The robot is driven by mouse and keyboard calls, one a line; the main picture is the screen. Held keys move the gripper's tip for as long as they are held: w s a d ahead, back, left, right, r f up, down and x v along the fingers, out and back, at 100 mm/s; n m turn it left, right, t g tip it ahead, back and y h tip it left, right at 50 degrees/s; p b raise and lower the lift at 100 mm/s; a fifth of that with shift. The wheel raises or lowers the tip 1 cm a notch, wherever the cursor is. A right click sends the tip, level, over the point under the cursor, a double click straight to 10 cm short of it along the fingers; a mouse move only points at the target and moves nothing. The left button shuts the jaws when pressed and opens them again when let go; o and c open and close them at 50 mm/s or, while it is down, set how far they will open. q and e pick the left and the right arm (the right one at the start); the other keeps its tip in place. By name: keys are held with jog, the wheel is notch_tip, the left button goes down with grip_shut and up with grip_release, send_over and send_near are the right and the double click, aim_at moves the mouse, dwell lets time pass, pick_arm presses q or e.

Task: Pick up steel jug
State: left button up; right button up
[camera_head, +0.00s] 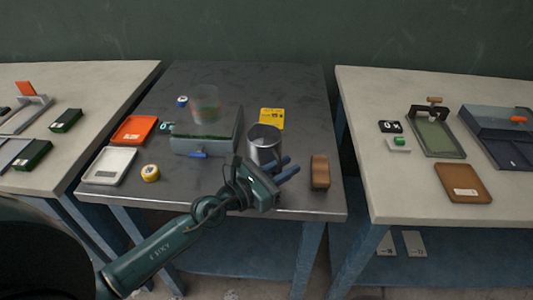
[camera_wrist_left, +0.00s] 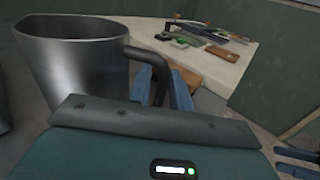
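The steel jug (camera_head: 264,146) is a grey metal cylinder standing upright near the front right of the dark middle table. In the left wrist view the jug (camera_wrist_left: 72,60) is close at the upper left, with its dark handle (camera_wrist_left: 133,53) on the right. My left gripper (camera_head: 290,168) is at the jug's near right side. Its two blue fingers stand apart, one on each side of the handle (camera_wrist_left: 162,88); the lower handle is partly hidden. Two blue finger-like pieces at the lower right of the left wrist view may be my right gripper (camera_wrist_left: 297,162); its state is unclear.
A wooden-topped brush (camera_head: 320,172) lies just right of my gripper. A grey box (camera_head: 205,143), a clear container (camera_head: 205,106) and a yellow card (camera_head: 271,118) are close to the jug. A white scale (camera_head: 108,166), orange tray (camera_head: 134,130) and yellow tape (camera_head: 150,173) lie left.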

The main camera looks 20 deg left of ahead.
pick_arm(q)
jog(key=shift+w+d, duration=0.15)
jog(key=shift+w, duration=0.1)
jog(key=shift+c, duration=0.3)
grip_shut()
jog(key=shift+r, duration=0.15)
dwell(0.8)
